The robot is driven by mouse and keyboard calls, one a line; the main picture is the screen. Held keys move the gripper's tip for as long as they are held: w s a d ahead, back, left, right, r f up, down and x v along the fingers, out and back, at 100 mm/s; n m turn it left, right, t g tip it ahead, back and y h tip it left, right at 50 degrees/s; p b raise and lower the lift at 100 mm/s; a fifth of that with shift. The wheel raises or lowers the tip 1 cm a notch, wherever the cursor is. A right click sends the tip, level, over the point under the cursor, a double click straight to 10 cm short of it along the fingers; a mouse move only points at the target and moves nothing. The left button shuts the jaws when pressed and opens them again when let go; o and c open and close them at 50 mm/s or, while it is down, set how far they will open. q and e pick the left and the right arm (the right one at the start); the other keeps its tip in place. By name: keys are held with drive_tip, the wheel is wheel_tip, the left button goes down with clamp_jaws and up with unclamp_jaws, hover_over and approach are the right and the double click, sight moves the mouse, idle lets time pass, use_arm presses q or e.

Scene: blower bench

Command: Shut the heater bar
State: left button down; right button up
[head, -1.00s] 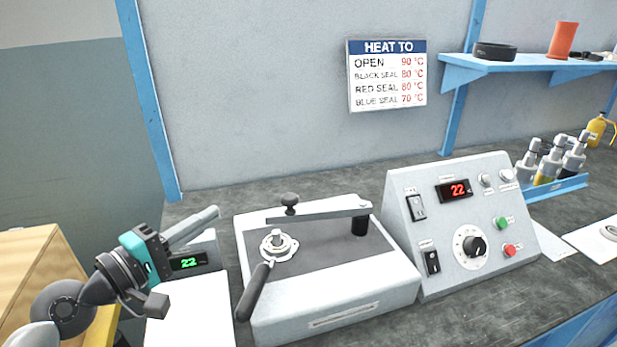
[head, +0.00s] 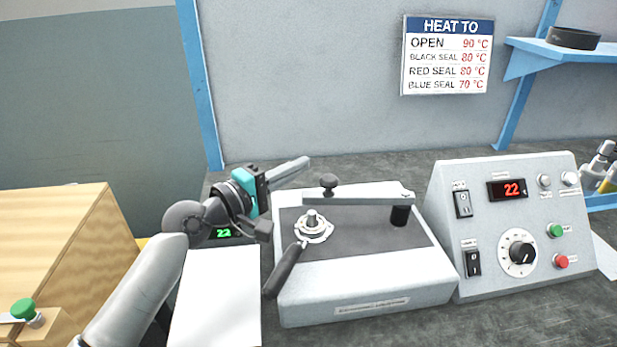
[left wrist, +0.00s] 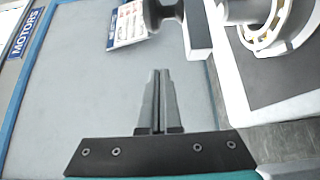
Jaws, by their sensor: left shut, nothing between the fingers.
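The induction heater (head: 370,297) is a grey box with a dark top on the bench. Its heater bar (head: 355,199) is a light grey bar running from a black post on the right toward the left, with a black knob (head: 328,181) near its free end. A bearing ring on a spigot (head: 313,226) stands in front of the bar, with a black handle (head: 285,270) beside it. My left gripper (head: 306,163) is shut and empty, left of and behind the knob, apart from it. In the left wrist view its fingertips (left wrist: 160,72) are below the knob (left wrist: 165,12) and bar end (left wrist: 197,32).
A control box (head: 520,225) with a red "22" display stands right of the heater. White paper (head: 215,297) lies to the left, near a green "22" display (head: 224,233). A wooden box (head: 50,240) is at far left. A heating sign (head: 447,55) hangs behind.

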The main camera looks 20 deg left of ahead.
use_arm(q)
drive_tip(key=shift+s+d, duration=0.4)
drive_tip(key=shift+d, duration=0.2)
drive_tip(key=shift+s+d, duration=0.35)
drive_tip(key=shift+d, duration=0.2)
drive_tip(key=shift+s+d, duration=0.35)
drive_tip(key=shift+s, duration=0.1)
use_arm(e)
drive_tip(key=shift+s+d, duration=0.25)
drive_tip(key=shift+s, duration=0.15)
use_arm(q)
drive_tip(key=shift+p, duration=0.3)
